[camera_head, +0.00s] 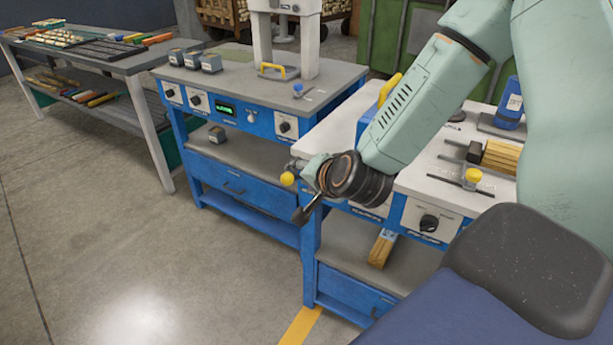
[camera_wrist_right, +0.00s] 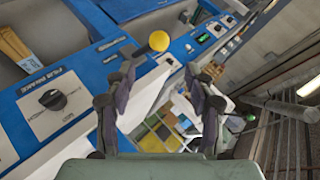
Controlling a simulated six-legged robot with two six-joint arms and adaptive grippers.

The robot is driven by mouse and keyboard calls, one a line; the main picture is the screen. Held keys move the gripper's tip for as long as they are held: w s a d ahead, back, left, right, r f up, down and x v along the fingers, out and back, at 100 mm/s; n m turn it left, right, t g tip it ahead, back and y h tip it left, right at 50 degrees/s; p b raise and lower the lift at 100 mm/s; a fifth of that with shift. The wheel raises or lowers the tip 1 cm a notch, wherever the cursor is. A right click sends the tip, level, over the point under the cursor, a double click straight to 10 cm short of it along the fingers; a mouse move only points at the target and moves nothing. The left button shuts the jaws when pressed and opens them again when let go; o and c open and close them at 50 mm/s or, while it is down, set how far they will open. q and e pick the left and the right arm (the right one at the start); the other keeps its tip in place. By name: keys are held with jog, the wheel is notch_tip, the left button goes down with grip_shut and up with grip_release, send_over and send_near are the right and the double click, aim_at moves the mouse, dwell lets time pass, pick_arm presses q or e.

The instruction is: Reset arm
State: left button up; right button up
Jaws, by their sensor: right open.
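My right arm comes in from the right in the head view, with its dark wrist in front of the blue machine benches. My right gripper (camera_head: 305,190) points to the left, beside a yellow knob (camera_head: 288,179). In the right wrist view the two dark fingers of the right gripper (camera_wrist_right: 160,90) stand apart, with nothing seen between them. The yellow knob (camera_wrist_right: 158,41) shows there just beyond the fingertips; I cannot tell whether they touch it. My left gripper is not in view.
A blue bench (camera_head: 240,160) with a white press (camera_head: 311,50) stands left of the arm. A second bench (camera_head: 434,222) with a black dial lies below and behind it. A grey table (camera_head: 140,62) with tools stands far left. The floor (camera_head: 150,260) at the lower left is clear.

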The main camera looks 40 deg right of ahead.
jog(key=shift+s+a+r, duration=0.15)
jog(key=shift+s+r, duration=0.15)
jog(key=shift+s, duration=0.15)
dwell(0.4)
jog(key=s+a+f+n+g+y, duration=0.1)
jog(key=s+a+f+n+g, duration=0.25)
jog(key=s+f, duration=0.25)
jog(key=s+a+f+n+g+y, duration=0.1)
jog(key=s+a+f+n+g, duration=0.1)
jog(key=s+a+f+n, duration=0.4)
jog(key=s+a+f+n+g, duration=0.1)
jog(key=s+f+g, duration=0.1)
jog(key=s+f, duration=0.3)
jog(key=s+f+n+g, duration=0.2)
jog(key=s+f, duration=0.3)
jog(key=s, duration=0.8)
jog(key=shift+s+a+f+g, duration=0.25)
jog(key=shift+a+f+g, duration=0.15)
jog(key=shift+g, duration=0.25)
jog(key=shift+s+r, duration=0.1)
